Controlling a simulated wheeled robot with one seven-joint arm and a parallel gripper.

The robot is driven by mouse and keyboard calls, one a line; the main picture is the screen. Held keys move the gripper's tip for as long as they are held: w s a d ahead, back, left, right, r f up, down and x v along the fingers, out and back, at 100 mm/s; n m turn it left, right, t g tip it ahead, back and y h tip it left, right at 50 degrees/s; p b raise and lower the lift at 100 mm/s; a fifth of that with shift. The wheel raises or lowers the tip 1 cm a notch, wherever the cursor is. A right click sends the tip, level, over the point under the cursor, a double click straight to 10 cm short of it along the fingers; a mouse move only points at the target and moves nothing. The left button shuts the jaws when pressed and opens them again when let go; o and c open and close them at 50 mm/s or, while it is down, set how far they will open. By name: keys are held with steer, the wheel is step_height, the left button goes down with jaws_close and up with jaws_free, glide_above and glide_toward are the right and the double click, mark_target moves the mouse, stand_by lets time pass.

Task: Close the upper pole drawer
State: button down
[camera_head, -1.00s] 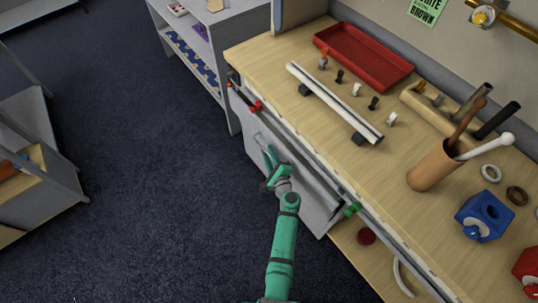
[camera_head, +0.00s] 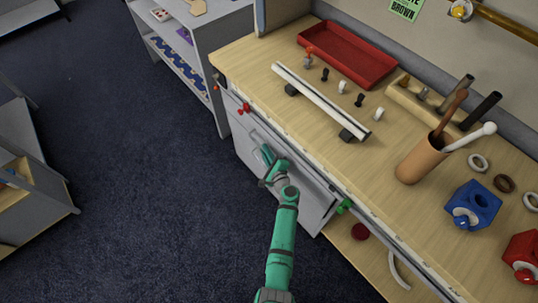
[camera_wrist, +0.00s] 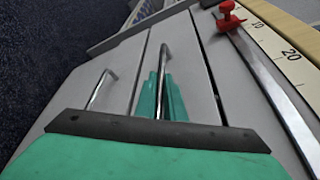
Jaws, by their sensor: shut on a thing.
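The upper pole drawer has a grey front panel (camera_wrist: 190,75) beneath the table edge, and a metal bar handle (camera_wrist: 165,52) on it. My green gripper (camera_head: 268,160) is at the grey cabinet front in the head view. In the wrist view its fingers (camera_wrist: 162,98) are on both sides of the bar handle and shut on it. The lower part of the handle is hidden between the fingers. How far the drawer stands out is hard to tell.
Another bar handle (camera_wrist: 99,90) is on the panel to the left in the wrist view. A red clamp (camera_wrist: 228,15) sits on the rail by the ruler edge; a green one (camera_head: 344,205) is farther right. The tabletop holds a red tray (camera_head: 348,55). Open floor lies left.

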steer(key=shift+w+d, duration=0.25)
steer(key=shift+d, duration=0.15)
steer(key=c, duration=1.8)
jaws_free()
steer(key=shift+d, duration=0.1)
steer(key=shift+c, duration=0.2)
steer(key=shift+w+r, duration=0.1)
steer(key=v, duration=1.1)
steer(key=shift+a, duration=0.25)
steer(key=shift+a, duration=0.1)
